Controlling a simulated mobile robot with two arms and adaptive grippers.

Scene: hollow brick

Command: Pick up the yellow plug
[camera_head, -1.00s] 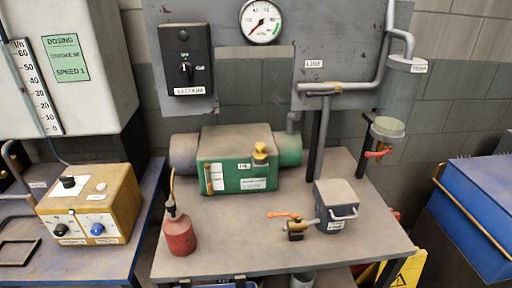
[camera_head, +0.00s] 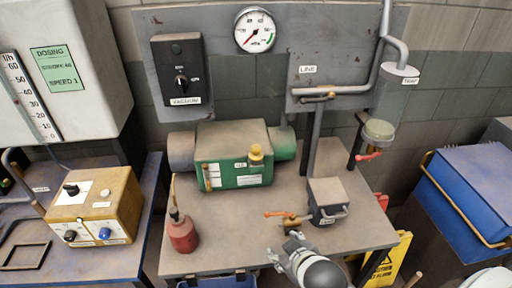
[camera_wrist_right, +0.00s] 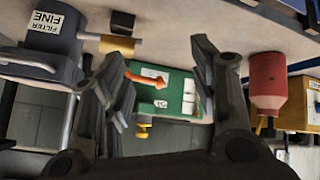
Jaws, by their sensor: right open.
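The yellow plug (camera_head: 256,154) sits upright on top of the green pump housing (camera_head: 228,178) in the head view, toward its right side. In the wrist view, which is turned over, the yellow plug (camera_wrist_right: 142,131) shows small beyond the green housing (camera_wrist_right: 180,90). My right gripper (camera_head: 284,247) is at the front edge of the table, in front of the plug and well apart from it. In the wrist view my right gripper (camera_wrist_right: 165,85) has its fingers spread with nothing held between them. My left gripper is not in view.
A red oil can (camera_head: 182,234) stands at the table's front left. A grey filter box (camera_head: 327,200) and a brass valve with an orange lever (camera_head: 288,216) stand at the right, close to my right gripper. The tabletop (camera_head: 235,228) between can and valve is clear.

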